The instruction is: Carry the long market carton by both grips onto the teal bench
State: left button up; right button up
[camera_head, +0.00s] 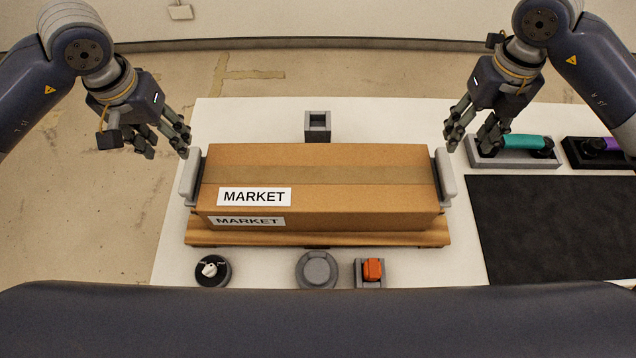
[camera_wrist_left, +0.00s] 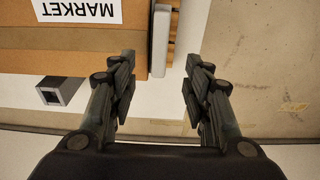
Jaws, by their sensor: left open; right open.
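The long brown market carton (camera_head: 320,170) lies on a wooden board (camera_head: 320,238) on the white table, with MARKET labels on its top and front. A light grey grip stands at its left end (camera_head: 190,180) and another at its right end (camera_head: 446,174). My left gripper (camera_head: 168,150) is open and empty, behind and above the left grip. My right gripper (camera_head: 472,142) is open, behind and right of the right grip. I see no clearly teal bench.
A small grey square holder (camera_head: 317,126) stands behind the carton. In front are a round black knob (camera_head: 212,270), a grey disc (camera_head: 317,270) and an orange switch (camera_head: 372,270).

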aim_at(188, 168)
pick_arm(q)
jog(key=f, duration=0.3)
jog(key=w+f, duration=0.1)
jog(key=f, duration=0.6)
jog(key=shift+w+f, duration=0.2)
jog(key=shift+f, duration=0.2)
pick_arm(e)
notch_tip(188, 168, down, 11)
jog(key=shift+r, duration=0.1)
pick_arm(q)
jog(key=shift+c, duration=0.6)
pick_arm(e)
jog(key=shift+c, duration=0.6)
pick_arm(q)
grip_shut()
pick_arm(e)
grip_shut()
pick_arm(q)
jog(key=shift+r, duration=0.1)
pick_arm(e)
jog(key=shift+w+r, duration=0.1)
